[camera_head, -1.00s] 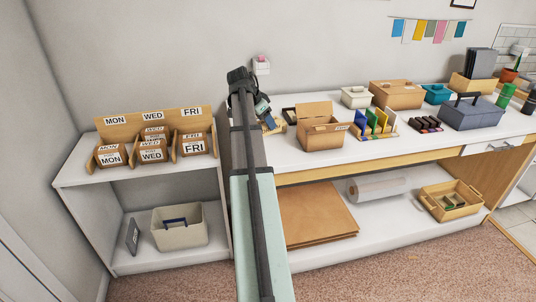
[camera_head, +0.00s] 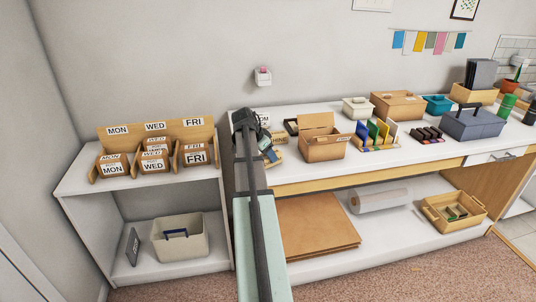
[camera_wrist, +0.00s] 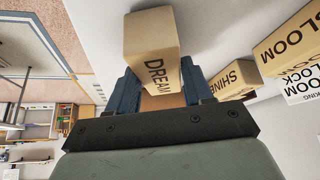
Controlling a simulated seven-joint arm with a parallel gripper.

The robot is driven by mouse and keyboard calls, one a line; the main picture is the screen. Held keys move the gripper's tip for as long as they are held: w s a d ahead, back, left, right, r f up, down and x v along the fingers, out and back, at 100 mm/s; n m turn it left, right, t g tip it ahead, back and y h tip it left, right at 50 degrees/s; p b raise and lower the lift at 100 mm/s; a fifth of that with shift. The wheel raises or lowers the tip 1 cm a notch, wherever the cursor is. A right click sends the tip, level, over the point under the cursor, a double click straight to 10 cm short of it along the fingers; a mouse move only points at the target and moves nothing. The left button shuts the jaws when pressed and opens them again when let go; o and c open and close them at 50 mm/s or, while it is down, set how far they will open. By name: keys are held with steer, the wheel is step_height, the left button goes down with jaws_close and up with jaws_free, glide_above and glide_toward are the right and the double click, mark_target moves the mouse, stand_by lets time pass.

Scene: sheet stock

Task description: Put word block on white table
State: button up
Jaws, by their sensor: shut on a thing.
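A light wooden block marked DREAM (camera_wrist: 150,45) is between the two blue fingers of my gripper (camera_wrist: 160,84) in the wrist view. My gripper is shut on it. In the head view my gripper (camera_head: 266,150) is at the left end of the white table (camera_head: 385,162), and the DREAM block is hard to make out there. A block marked SHINE (camera_wrist: 238,78) is beside the held block, and a block marked BLOOM (camera_wrist: 288,42) is farther right. SHINE (camera_head: 280,139) also shows in the head view. Whether the held block touches the table cannot be told.
An open cardboard box (camera_head: 322,146) stands right of my gripper, with a rack of colored folders (camera_head: 378,134) beyond it. A low shelf with a weekday sorter (camera_head: 155,148) is at the left. The table's front strip is clear.

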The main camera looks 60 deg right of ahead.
steer(key=shift+f, duration=0.15)
steer(key=o, duration=1.1)
steer(key=v, duration=1.2)
